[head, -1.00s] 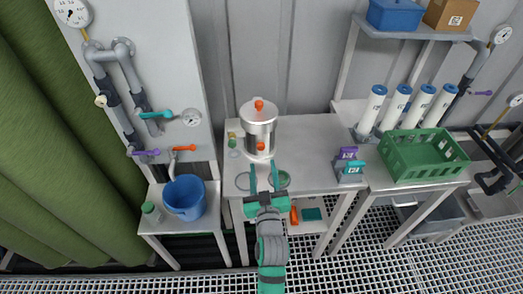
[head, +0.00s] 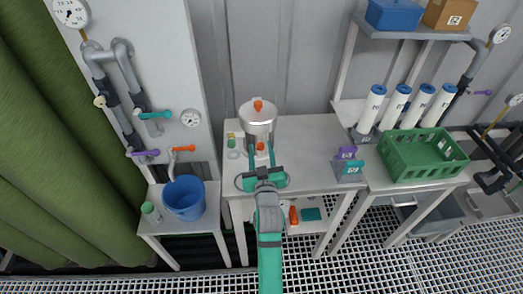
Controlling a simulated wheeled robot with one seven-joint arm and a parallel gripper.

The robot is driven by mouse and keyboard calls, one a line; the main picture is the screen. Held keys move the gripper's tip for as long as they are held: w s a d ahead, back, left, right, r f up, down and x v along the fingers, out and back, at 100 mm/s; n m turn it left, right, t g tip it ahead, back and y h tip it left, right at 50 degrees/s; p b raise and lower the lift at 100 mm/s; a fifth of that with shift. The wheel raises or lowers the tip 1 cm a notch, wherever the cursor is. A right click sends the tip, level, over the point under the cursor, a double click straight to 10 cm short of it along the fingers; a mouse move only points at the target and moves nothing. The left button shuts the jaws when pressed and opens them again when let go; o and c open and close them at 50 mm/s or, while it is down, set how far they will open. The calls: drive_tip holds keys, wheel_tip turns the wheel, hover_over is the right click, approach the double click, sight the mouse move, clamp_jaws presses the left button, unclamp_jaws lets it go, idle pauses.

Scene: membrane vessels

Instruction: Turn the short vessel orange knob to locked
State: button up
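The short vessel (head: 257,116) is a silver cylinder standing upright on the middle table. It has an orange knob (head: 258,103) on its lid and a second orange knob (head: 260,146) low on its front. My gripper (head: 261,146) is teal, with its two fingers apart and pointing at the vessel. The fingertips are around or just in front of the front knob; I cannot tell whether they touch it. The fingers and the hand hide the lower front of the vessel.
A green crate (head: 424,173) and white cylinders with blue caps stand to the right. Purple and teal labelled blocks (head: 348,168) sit on the table's right part. A blue bucket (head: 184,213) stands on the left table. Pipes with coloured valve handles (head: 157,114) line the left wall.

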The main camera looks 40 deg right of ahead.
clamp_jaws()
drive_tip(key=c, duration=0.9)
unclamp_jaws()
drive_tip(key=c, duration=0.9)
unclamp_jaws()
